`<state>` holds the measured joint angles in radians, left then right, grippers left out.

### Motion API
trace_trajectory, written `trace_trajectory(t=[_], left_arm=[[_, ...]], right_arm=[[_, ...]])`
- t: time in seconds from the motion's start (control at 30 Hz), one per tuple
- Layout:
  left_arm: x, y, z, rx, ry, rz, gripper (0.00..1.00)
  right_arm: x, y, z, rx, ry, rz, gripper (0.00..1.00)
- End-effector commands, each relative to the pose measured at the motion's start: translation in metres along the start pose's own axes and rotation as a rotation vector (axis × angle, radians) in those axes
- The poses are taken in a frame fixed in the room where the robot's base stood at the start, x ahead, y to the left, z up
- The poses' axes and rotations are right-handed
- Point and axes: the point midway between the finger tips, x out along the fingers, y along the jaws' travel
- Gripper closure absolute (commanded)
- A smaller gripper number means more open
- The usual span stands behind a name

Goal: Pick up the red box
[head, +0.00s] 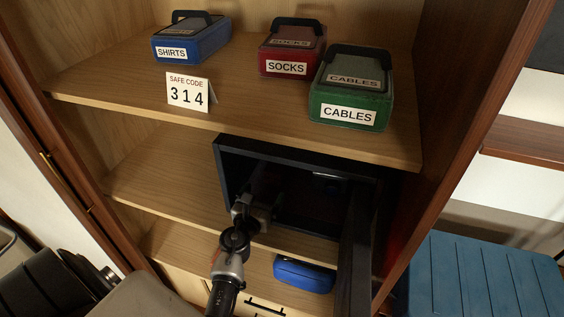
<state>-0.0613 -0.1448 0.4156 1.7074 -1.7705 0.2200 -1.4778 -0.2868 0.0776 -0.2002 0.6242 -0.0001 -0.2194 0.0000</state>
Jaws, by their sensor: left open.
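The red box (284,65), labelled SOCKS and with a dark handle on its lid, stands on the upper shelf between the blue SHIRTS box and the green CABLES box. My left gripper (266,180) is lower down, at the opening of the dark safe (222,165) below that shelf. It is open and well apart from the red box, with the shelf board between them. Its fingers are dark against the safe's interior and hard to make out. My right gripper is not in view.
The blue SHIRTS box (190,40) and green CABLES box (345,105) flank the red box. A SAFE CODE 314 card (188,92) stands near the shelf edge. The safe door (357,245) stands open at right. Another blue box (304,275) lies below.

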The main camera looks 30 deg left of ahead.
Motion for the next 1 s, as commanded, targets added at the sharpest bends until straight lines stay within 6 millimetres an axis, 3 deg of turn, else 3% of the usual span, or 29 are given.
trace_trajectory(t=[0.17,0.33,0.5,0.83,1.0], left_arm=[[0.018,0.0,0.0,-0.001,-0.002,0.0,0.08],[0.045,0.001,-0.001,-0.002,-0.002,0.0,0.08],[0.057,0.001,-0.002,-0.002,0.0,0.0,0.08],[0.098,0.008,-0.006,-0.003,-0.001,0.0,0.08],[0.108,0.008,-0.005,-0.002,0.0,0.0,0.08]], right_arm=[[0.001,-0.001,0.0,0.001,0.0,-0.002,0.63],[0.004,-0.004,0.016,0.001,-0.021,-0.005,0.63],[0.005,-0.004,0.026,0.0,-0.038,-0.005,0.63],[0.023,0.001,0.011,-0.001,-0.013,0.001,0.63],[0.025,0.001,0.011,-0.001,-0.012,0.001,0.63]])
